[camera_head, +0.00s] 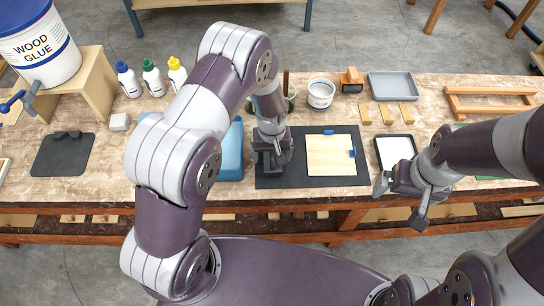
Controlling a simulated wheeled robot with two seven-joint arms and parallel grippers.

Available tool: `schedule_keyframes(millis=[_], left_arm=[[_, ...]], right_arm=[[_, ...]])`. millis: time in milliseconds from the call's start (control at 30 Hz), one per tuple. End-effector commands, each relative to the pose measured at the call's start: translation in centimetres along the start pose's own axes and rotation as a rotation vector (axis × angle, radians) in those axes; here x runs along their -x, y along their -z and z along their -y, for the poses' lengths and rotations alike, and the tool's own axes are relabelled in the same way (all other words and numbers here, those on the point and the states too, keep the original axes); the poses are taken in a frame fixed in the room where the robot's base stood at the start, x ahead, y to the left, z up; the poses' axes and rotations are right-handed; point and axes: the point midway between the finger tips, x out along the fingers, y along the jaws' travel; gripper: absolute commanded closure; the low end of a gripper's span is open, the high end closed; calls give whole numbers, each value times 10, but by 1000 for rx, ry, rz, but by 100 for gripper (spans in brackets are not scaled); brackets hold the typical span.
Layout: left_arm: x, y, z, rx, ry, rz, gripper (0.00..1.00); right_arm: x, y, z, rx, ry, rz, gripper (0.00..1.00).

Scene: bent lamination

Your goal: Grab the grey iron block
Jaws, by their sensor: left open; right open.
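A small light grey block (120,121) lies on the workbench at the left, between the bottles and a dark pad; I cannot tell its material. My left gripper (271,165) points down over the left part of a black mat (312,183), well to the right of the grey block. It looks empty, though its fingertips are small and dark against the mat. My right gripper (401,205) is open and empty near the bench's front edge at the right, its fingers spread apart. No grey block shows near the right gripper.
A pale wooden board (331,156) with blue clips lies on the black mat. A dark pad (62,155) with a dark object lies left. Several bottles (152,78), a glue bucket (38,45) on a wooden stand, a white tub (320,94) and a grey tray (392,87) surround the workspace.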

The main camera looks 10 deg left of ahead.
Motion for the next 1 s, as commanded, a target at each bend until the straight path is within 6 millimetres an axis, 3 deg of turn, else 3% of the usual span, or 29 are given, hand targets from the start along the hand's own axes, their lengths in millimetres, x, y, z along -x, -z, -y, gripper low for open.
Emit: schedule_keyframes(millis=[133,367,633,1000], left_arm=[[-18,0,0,-1,0,-1,13],[-22,0,0,-1,-1,-1,13],[-21,0,0,-1,-1,-1,100],[-17,2,-1,-1,-3,-6,100]], right_arm=[[5,1,0,0,0,0,0],[4,0,0,0,0,0,0],[4,0,0,0,0,0,0],[4,0,0,0,0,0,0]])
